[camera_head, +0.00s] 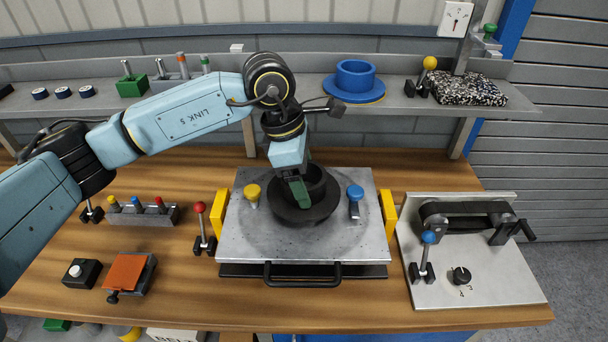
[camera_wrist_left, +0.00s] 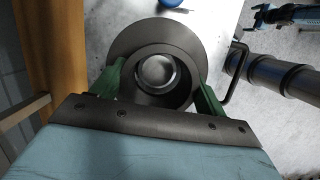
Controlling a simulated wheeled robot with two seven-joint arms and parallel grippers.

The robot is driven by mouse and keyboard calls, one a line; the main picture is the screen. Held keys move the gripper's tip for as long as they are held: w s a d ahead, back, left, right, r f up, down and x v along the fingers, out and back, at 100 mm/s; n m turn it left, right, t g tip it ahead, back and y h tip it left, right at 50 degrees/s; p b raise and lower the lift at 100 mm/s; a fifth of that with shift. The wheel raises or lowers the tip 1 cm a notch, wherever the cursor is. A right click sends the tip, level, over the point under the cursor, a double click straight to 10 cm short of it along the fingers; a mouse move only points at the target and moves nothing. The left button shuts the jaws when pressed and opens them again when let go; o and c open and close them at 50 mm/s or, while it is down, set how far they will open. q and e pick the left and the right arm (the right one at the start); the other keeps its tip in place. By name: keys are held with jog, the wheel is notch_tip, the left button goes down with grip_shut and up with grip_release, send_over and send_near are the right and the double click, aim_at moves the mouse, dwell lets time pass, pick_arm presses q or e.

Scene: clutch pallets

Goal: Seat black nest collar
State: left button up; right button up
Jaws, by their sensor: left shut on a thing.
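The black nest collar (camera_head: 299,209) is a dark flanged ring on the middle of the grey metal pallet (camera_head: 300,245). In the left wrist view the collar (camera_wrist_left: 127,43) shows its wide flange, and a round silvery piece shows inside its bore. My left gripper (camera_head: 303,196) comes down from above, its green fingers shut on the collar's raised wall. In the left wrist view its fingers (camera_wrist_left: 158,84) sit on either side of that wall. I cannot tell whether the flange lies flat on the pallet. My right gripper is not in view.
A yellow knob (camera_head: 253,192) and a blue knob (camera_head: 355,193) flank the collar on the pallet, with yellow blocks at its sides. A blue flanged collar (camera_head: 355,80) stands on the shelf behind. A red-knobbed lever (camera_head: 201,225) is left; a belt-and-crank panel (camera_head: 470,280) is right.

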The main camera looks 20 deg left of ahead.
pick_arm(q)
jog(key=shift+f+b, duration=1.8)
jog(key=shift+b, duration=0.05)
dwell(0.4)
jog(key=o, duration=1.3)
jog(key=shift+c, duration=0.2)
jog(key=shift+r+p, duration=1.7)
jog(key=shift+r, duration=1.8)
